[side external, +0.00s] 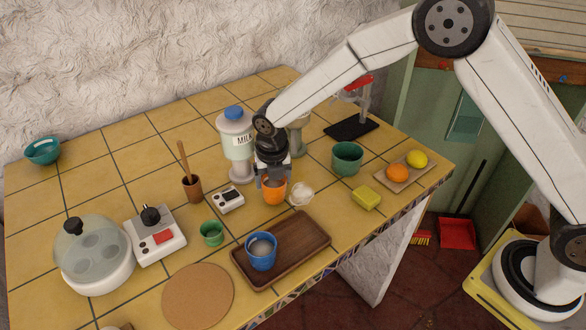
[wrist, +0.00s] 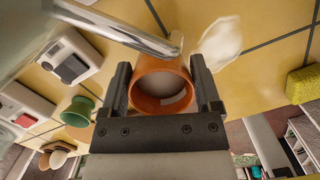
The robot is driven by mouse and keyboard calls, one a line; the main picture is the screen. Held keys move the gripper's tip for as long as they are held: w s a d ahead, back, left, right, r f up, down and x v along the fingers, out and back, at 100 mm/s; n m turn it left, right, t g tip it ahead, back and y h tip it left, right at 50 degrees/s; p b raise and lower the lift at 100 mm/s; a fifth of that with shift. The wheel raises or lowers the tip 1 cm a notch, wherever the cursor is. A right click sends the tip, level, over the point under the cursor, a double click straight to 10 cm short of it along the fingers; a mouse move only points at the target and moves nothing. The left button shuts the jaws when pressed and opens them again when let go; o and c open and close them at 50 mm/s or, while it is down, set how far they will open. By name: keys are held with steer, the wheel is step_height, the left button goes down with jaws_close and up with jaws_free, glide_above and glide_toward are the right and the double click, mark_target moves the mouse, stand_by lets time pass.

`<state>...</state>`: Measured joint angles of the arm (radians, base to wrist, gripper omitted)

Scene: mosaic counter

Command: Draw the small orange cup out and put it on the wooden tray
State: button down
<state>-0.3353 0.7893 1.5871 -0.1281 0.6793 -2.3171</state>
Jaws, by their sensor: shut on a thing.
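The small orange cup (side external: 274,192) is between the two fingers of my gripper (side external: 273,181), which is shut on it. In the wrist view the cup (wrist: 162,88) sits between the black fingers (wrist: 163,92), its open mouth towards the camera and something pale inside. In the side view it is upright in front of the milk dispenser (side external: 236,140); I cannot tell whether its base touches the counter. The wooden tray (side external: 300,262) lies nearer the front edge, with a blue cup (side external: 262,250) on its left part. The tray's right part is bare.
A white puddle-like patch (side external: 301,193) lies just right of the orange cup. A small grey-white device (side external: 228,200) and a green cup (side external: 212,233) stand to the left. A yellow sponge (side external: 366,197) and a green bowl (side external: 347,158) stand to the right.

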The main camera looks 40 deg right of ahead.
steer(key=shift+s+a, duration=0.4)
steer(key=shift+r, duration=0.15)
stand_by(0.4)
steer(key=shift+r, duration=2.9)
steer(key=s+a+r+m+g+h, duration=0.1)
steer(key=s+r+m, duration=0.2)
steer(key=s+m, duration=0.9)
steer(key=shift+s+a+r, duration=0.15)
steer(key=shift+s+r, duration=0.05)
steer(key=shift+r, duration=0.15)
steer(key=shift+f, duration=0.15)
